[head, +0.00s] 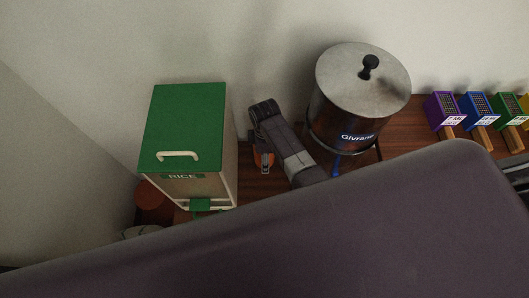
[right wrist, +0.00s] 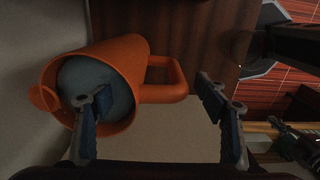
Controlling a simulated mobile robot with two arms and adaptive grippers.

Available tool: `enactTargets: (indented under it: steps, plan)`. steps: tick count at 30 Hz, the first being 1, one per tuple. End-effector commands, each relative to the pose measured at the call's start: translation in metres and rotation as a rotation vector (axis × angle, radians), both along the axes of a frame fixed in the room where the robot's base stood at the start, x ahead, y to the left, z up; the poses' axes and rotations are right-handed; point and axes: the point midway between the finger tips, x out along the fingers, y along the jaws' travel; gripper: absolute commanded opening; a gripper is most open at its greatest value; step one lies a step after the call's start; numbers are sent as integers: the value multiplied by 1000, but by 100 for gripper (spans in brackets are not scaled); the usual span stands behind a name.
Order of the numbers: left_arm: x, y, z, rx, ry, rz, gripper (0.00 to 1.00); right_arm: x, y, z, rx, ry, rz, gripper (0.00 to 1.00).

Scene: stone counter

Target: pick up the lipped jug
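The orange lipped jug (right wrist: 120,55) lies across the right wrist view with its round mouth toward me. Its pouring lip is at the left and its handle (right wrist: 176,80) at the right. Its inside looks pale grey-blue. My right gripper (right wrist: 155,92) is open: one finger overlaps the jug's mouth, and the other is beyond the handle on the right. I cannot tell whether either finger touches the jug. In the head view my right gripper (head: 265,160) reaches down between the rice box and the metal pot, hiding most of the jug (head: 257,160). My left gripper is not in view.
A rice box with a green lid (head: 190,120) stands close on the left. A lidded metal pot (head: 340,125) stands on the right. Several coloured boxes (head: 443,109) line the wall further right. A reddish-brown round thing (head: 150,196) is beside the rice box. A large dark surface fills the foreground.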

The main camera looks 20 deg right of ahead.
Motion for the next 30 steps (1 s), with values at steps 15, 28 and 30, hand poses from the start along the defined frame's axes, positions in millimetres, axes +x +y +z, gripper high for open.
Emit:
enactTargets:
  steps: [15,28,30]
  plan:
    - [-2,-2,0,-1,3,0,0,1,0,0,-1,-2,0,8]
    - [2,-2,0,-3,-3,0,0,4,0,3,-1,-9,0,0]
    - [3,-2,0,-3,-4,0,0,4,0,3,-1,-9,0,0]
